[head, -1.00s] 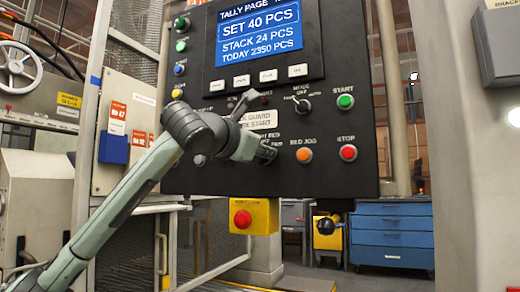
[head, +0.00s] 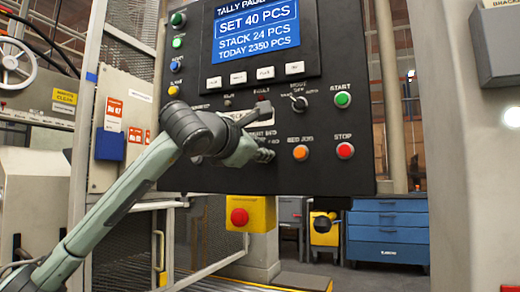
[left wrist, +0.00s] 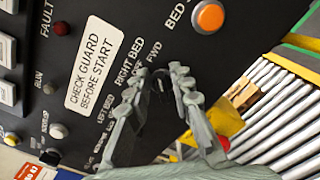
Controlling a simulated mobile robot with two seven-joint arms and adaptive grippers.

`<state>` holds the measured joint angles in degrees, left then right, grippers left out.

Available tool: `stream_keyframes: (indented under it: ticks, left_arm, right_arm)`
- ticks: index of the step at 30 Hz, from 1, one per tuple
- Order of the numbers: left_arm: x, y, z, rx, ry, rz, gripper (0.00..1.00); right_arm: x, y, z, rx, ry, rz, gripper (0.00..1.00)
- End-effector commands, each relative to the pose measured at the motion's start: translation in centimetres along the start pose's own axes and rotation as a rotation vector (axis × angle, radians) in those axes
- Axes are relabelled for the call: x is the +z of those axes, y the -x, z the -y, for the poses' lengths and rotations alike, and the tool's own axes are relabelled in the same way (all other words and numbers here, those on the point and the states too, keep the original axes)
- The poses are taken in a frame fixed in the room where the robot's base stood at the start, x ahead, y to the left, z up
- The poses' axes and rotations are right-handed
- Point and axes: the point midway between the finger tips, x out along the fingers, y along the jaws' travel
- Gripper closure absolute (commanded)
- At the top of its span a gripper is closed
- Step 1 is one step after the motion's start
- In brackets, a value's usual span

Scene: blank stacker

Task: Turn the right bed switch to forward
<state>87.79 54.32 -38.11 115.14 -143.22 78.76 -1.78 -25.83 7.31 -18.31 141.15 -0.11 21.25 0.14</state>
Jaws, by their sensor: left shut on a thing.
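The right bed switch is a small dark knob (left wrist: 160,84) on the black control panel (head: 350,175), beside the labels RIGHT BED, OFF and FWD in the left wrist view. My left gripper (left wrist: 163,80) is shut on the knob, with a finger on each side of it; it also shows in the head view (head: 267,154). The fingers hide most of the knob, so I cannot tell which label it points to. In the head view the gripper and wrist cover the switch and part of the panel around it. My right gripper is in neither view.
An orange BED JOG button (head: 300,152) sits just right of the gripper, with a red STOP button (head: 345,151) and green START button (head: 343,99) beyond. A MODE switch (head: 299,103) is above. A yellow box with a red button (head: 239,216) hangs below.

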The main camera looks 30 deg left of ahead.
Motion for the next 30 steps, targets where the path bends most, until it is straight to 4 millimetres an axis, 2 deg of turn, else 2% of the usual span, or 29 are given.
stream_keyframes:
  ticks: [5, 6, 8, 16, 20, 23, 30]
  left_arm:
    - [0.0, 0.0, 0.0, -0.001, 0.000, 0.000, 1.00]
    - [0.0, 0.0, 0.0, -0.001, 0.000, 0.000, 0.78]
    - [0.0, 0.0, 0.0, -0.001, 0.000, 0.000, 0.70]
    - [0.0, 0.0, 0.0, -0.001, 0.001, 0.000, 0.70]
    - [0.0, 0.7, 0.0, 0.000, 0.001, 0.001, 0.70]
    - [0.0, 2.1, 0.0, 0.002, 0.000, 0.002, 0.70]
    - [0.1, 7.3, -0.1, 0.003, -0.001, 0.003, 0.70]
  right_arm:
    - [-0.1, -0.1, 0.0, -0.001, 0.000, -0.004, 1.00]
    - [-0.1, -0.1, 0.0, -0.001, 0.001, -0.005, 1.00]
    - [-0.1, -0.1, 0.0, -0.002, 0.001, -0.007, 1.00]
    - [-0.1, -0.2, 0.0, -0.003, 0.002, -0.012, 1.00]
    - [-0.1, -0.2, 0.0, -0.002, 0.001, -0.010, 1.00]
    - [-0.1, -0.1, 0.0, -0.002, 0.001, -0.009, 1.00]
    - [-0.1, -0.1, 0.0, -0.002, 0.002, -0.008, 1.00]
